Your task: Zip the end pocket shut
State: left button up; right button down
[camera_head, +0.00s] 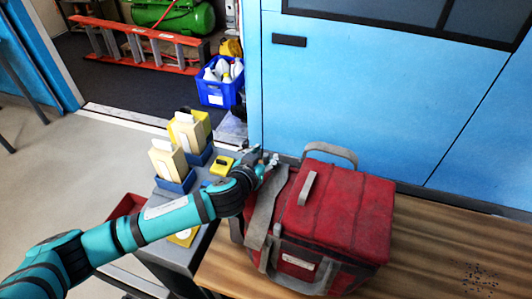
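A red soft bag (345,212) with grey straps and grey handles stands upright on a wooden bench top. Its lid looks closed. My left arm reaches in from the left, and my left gripper (266,163) is at the bag's far left corner, beside the upper end of a wide grey strap (262,215). The fingers are small here, and I cannot tell whether they are open, shut or touching the bag. The end pocket and its zip cannot be made out; my arm and the strap cover much of the bag's left end. My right gripper is not in view.
Left of the bag, a grey cart (185,255) carries blue bins with cream cartons (170,160) and a yellow item (221,165). A blue van (365,95) stands close behind the bag. The wooden bench (440,250) is mostly clear on the right.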

pick_arm(q)
jog(key=shift+x, duration=0.9)
grip_shut()
